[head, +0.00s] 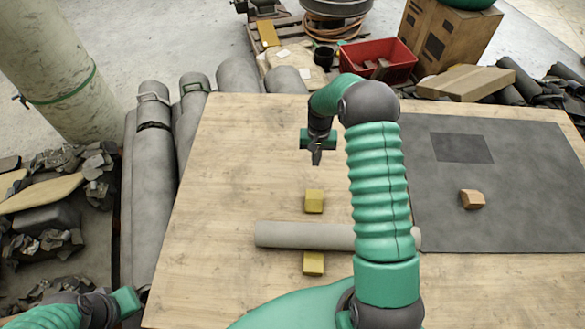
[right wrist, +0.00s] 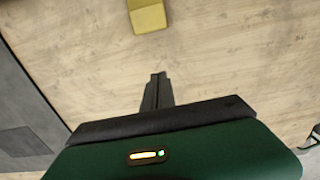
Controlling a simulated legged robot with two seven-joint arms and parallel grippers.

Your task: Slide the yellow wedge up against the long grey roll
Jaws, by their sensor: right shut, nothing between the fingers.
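The long grey roll (head: 300,235) lies across the wooden table, its right part hidden behind my right arm. One yellow wedge (head: 314,201) sits on the far side of the roll, with a small strip of bare wood between them. Another yellow wedge (head: 313,263) sits on the near side, at or very close to the roll. My right gripper (head: 317,158) is shut and empty, beyond the far wedge and apart from it. The right wrist view shows the shut fingers (right wrist: 158,78) pointing toward a yellow wedge (right wrist: 147,16). My left gripper (head: 127,302) is at the bottom left, its fingers unclear.
A dark mat (head: 520,210) covers the table's right side, with a small wooden block (head: 472,199) on it. A red bin (head: 378,60) and cardboard boxes are behind the table. The table's left part is clear.

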